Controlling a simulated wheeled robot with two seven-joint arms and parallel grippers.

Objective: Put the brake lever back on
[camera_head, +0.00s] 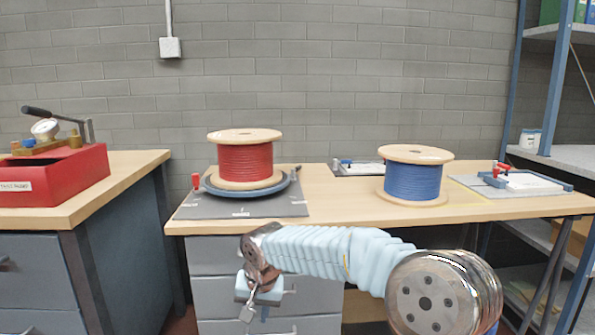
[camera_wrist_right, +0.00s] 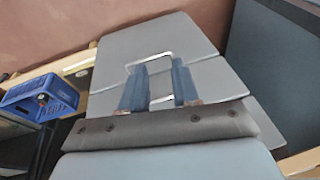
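The red cable spool (camera_head: 245,160) lies flat on a dark round turntable (camera_head: 213,189) on a grey board (camera_head: 240,208). A small red-handled part (camera_head: 196,181) stands at the board's left, and a dark part (camera_head: 297,171) sticks up at the turntable's right edge. I cannot tell whether either is the brake lever. My right gripper (camera_head: 249,308) hangs below the table edge, before the grey drawers. The right wrist view shows its two blue fingers (camera_wrist_right: 160,90) apart, with a pale metal handle-like frame (camera_wrist_right: 151,61) at them; contact is unclear. My left gripper is out of view.
A blue spool (camera_head: 412,181) stands on the table's right, with small fixtures (camera_head: 520,181) beyond. A red tray (camera_head: 60,178) sits on the left bench (camera_head: 120,180). A blue crate (camera_wrist_right: 40,97) shows in the wrist view. The table front between the spools is clear.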

